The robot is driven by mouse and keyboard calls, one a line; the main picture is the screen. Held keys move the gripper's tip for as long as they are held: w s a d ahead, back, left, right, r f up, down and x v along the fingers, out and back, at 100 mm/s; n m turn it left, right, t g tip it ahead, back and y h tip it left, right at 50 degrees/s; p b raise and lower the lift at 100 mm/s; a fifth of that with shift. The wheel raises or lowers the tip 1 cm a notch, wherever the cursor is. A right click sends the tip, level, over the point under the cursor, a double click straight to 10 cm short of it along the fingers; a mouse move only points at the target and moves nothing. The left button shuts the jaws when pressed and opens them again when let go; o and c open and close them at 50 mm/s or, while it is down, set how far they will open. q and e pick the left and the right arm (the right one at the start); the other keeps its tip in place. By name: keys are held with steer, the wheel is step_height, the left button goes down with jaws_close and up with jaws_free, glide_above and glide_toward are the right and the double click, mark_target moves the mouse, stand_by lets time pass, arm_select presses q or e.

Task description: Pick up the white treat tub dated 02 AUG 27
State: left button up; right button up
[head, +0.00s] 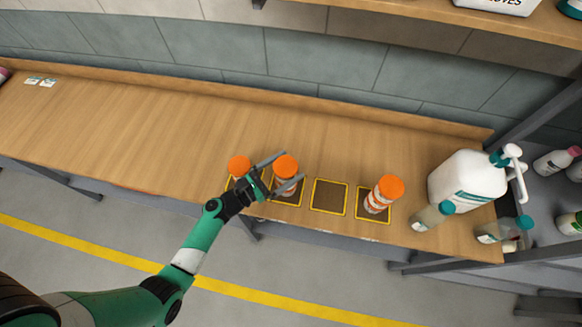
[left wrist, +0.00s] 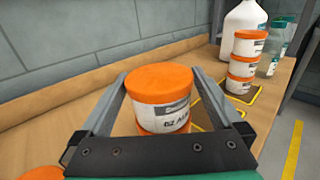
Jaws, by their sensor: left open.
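A white tub with an orange lid (left wrist: 160,78) stands between the fingers of my left gripper (head: 287,169). Its label shows a date starting "02 A"; the rest is hidden by the gripper body. It sits on another orange-lidded tub (left wrist: 150,128). This stack also shows in the head view (head: 285,167). My left gripper is open, one finger on each side of the upper tub; I cannot tell whether they touch it. Another orange-lidded tub (head: 238,165) stands to the left. A stack of white tubs with orange lids (head: 384,193) stands to the right. My right gripper is not in view.
An empty yellow-edged dark square (head: 329,197) lies between the middle and right stacks. A large white jug (head: 467,180) and clear bottles (head: 432,216) stand at the bench's right end. The wooden bench (head: 120,120) is mostly clear on the left, with a tiled wall behind.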

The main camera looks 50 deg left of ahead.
arm_select(q)
steer(key=shift+s, duration=0.1)
steer(key=shift+c, duration=0.9)
steer(key=c, duration=1)
steer(key=shift+r, duration=0.1)
